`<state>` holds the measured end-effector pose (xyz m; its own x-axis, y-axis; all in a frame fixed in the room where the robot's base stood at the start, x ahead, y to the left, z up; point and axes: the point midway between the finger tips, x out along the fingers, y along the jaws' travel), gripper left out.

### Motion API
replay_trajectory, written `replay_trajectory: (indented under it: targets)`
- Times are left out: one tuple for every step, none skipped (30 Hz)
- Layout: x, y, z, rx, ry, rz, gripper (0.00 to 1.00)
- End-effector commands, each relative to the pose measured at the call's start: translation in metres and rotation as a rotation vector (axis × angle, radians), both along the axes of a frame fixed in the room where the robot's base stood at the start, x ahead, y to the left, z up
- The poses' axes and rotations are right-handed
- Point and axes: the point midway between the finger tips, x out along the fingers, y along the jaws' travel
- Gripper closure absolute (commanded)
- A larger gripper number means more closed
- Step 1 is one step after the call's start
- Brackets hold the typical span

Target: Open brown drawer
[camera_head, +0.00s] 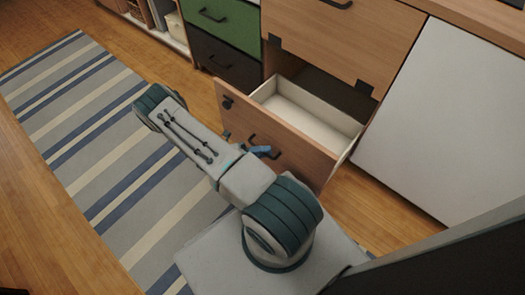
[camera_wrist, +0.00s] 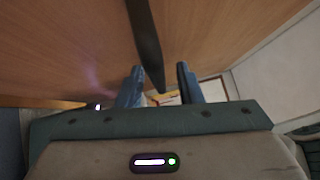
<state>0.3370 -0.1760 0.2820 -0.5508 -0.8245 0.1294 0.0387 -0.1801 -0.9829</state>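The brown drawer (camera_head: 290,158) is the low wood-fronted one in the head view. It stands well out from the cabinet, with its pale, empty inside showing. Its dark bar handle (camera_head: 254,139) is on the front face. My gripper (camera_head: 265,151) is at this front, close to the handle, and partly hidden by my arm. In the wrist view, the fingers of my gripper (camera_wrist: 160,72) are apart. A dark handle bar (camera_wrist: 144,40) reaches down between them, with visible gaps on both sides. Whether a finger touches the handle cannot be told.
A brown drawer front (camera_head: 340,35) is shut above the open one. A green drawer (camera_head: 220,22) and a black drawer (camera_head: 225,60) are shut at the left. A white panel (camera_head: 450,120) stands at the right. A striped rug (camera_head: 95,130) lies on the wooden floor.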

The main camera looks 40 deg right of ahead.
Motion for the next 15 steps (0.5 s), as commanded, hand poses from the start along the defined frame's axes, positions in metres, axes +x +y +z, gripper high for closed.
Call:
replay_trajectory:
  targets:
    - [0.0,0.0,0.0,0.0,0.0,0.0,0.68]
    - [0.001,0.001,0.0,0.001,-0.001,0.0,0.68]
    - [0.003,0.003,0.0,0.0,-0.001,0.0,0.68]
    - [0.004,0.005,-0.001,0.001,-0.002,0.0,0.68]
    - [0.006,0.008,-0.001,0.001,-0.003,0.002,0.68]
    - [0.009,0.013,-0.002,0.0,-0.001,0.001,0.68]
    - [0.012,0.017,-0.002,0.001,-0.002,0.001,0.68]
    - [0.015,0.022,-0.003,0.002,-0.002,0.001,0.68]
    - [0.02,0.029,-0.004,0.002,-0.002,0.002,0.68]
    - [0.024,0.035,-0.005,0.002,-0.003,0.003,0.68]
    - [0.028,0.041,-0.006,0.001,-0.004,0.002,0.68]
    - [0.033,0.049,-0.007,0.002,-0.004,0.001,0.68]
    - [0.037,0.055,-0.009,0.002,-0.002,0.001,0.68]
    - [0.041,0.061,-0.01,0.002,-0.002,0.002,0.68]
    - [0.046,0.068,-0.01,0.001,-0.003,0.002,0.68]
